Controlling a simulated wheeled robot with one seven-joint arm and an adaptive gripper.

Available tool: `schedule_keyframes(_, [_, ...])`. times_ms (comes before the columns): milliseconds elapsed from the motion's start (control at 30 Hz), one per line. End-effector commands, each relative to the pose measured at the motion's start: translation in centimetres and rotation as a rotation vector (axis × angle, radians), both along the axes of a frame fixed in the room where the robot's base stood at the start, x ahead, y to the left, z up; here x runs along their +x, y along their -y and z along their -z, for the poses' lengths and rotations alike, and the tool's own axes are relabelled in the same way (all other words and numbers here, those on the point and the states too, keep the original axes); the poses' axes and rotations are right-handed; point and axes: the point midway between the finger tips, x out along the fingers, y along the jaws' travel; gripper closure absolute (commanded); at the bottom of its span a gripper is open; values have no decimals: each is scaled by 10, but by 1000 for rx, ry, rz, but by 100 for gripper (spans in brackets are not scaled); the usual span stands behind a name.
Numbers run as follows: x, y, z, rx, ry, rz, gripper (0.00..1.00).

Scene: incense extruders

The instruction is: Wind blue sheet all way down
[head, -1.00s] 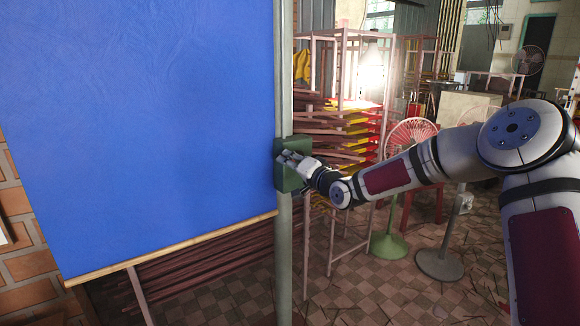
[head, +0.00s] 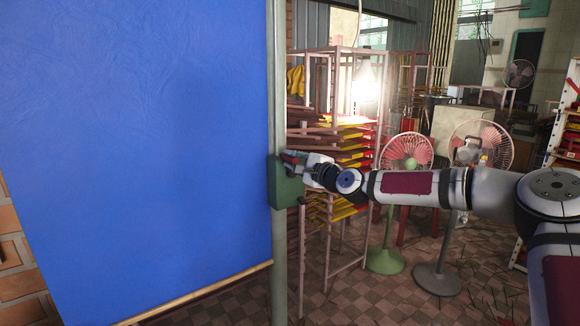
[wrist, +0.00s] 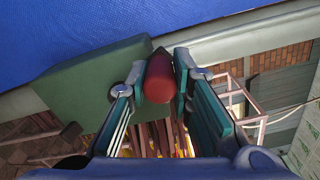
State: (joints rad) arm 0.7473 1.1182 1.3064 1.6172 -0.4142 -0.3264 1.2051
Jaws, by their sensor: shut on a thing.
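The blue sheet (head: 140,150) hangs as a wide flat panel at the left of the head view, with a wooden bar (head: 205,292) along its bottom edge. The bar hangs below the green winding box (head: 287,194), above the tiled floor, and its left end runs out of view. The box sits on a grey-green post (head: 279,90) at the sheet's right edge. My gripper (head: 292,159) is at the upper part of the box. In the wrist view, my gripper is shut around a red rounded handle (wrist: 159,78) beside the green box (wrist: 90,83).
Racks of incense sticks with yellow and red shelves (head: 350,155) stand right of the post. A green-based fan (head: 386,260) and a grey-based fan (head: 438,278) stand behind my arm. A brick wall (head: 22,285) shows at lower left.

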Motion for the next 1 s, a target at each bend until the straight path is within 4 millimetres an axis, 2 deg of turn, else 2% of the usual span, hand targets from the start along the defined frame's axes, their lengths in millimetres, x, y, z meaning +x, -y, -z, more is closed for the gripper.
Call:
schedule_keyframes(200, [7,12,-5,153,-87,3,100])
schedule_keyframes(500, [12,21,-8,289,-169,5,100])
schedule_keyframes(1000, [15,25,-7,340,-200,5,100])
